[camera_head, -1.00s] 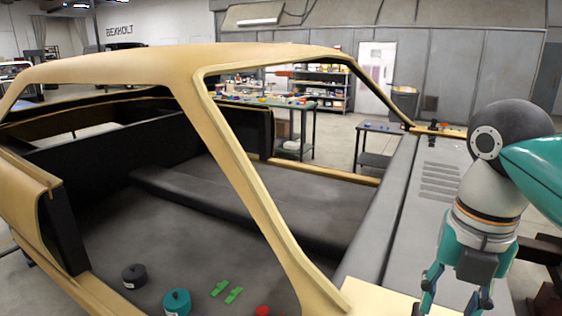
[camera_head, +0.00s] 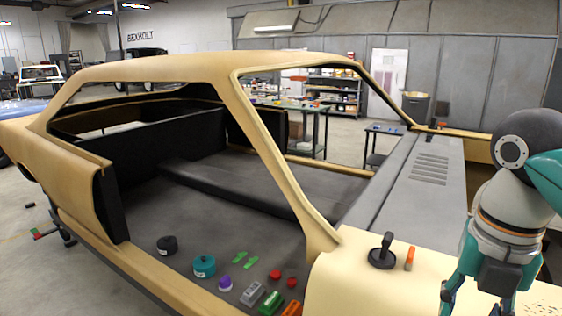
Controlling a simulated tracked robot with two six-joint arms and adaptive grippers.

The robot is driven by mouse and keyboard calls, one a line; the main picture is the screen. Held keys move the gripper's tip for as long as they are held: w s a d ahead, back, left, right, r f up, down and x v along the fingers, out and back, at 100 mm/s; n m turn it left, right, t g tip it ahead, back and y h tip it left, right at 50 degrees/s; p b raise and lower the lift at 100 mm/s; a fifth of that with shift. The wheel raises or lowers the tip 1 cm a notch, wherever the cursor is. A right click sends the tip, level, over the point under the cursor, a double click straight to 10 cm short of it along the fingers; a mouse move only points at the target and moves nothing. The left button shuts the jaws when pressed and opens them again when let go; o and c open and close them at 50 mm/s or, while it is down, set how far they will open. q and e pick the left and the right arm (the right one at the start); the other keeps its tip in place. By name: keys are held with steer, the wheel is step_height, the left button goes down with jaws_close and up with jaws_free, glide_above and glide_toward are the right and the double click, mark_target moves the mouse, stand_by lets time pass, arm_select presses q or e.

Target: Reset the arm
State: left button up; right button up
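My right arm comes in at the right edge. Its gripper (camera_head: 476,296) points down beside the cream car shell's front wing (camera_head: 345,285), with its two fingers spread and nothing seen between them. The fingertips are at or past the bottom edge of the picture. My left gripper is not in view.
On the wing stand a black knobbed handle (camera_head: 382,255) and an orange piece (camera_head: 410,258), left of my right gripper. In the shell lie a black pot (camera_head: 167,246), a teal pot (camera_head: 204,267), a purple-topped pot (camera_head: 225,284), green clips (camera_head: 246,260) and several small parts. Open floor lies left.

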steer(key=w+a+f+m+y, duration=0.1)
steer(key=w+a+f+m, duration=0.25)
steer(key=f, duration=0.75)
steer(key=w+a+f+m+y, duration=0.15)
steer(key=f+m, duration=0.35)
steer(key=f, duration=0.6)
steer(key=w+a+f+m, duration=0.3)
steer(key=a+f+m, duration=0.1)
steer(key=f, duration=0.7)
steer(key=s+a+f+m+y, duration=0.2)
steer(key=s+f+m, duration=1.4)
steer(key=f+m, duration=0.3)
step_height(320, 180, down, 2)
steer(key=shift+f, duration=0.1)
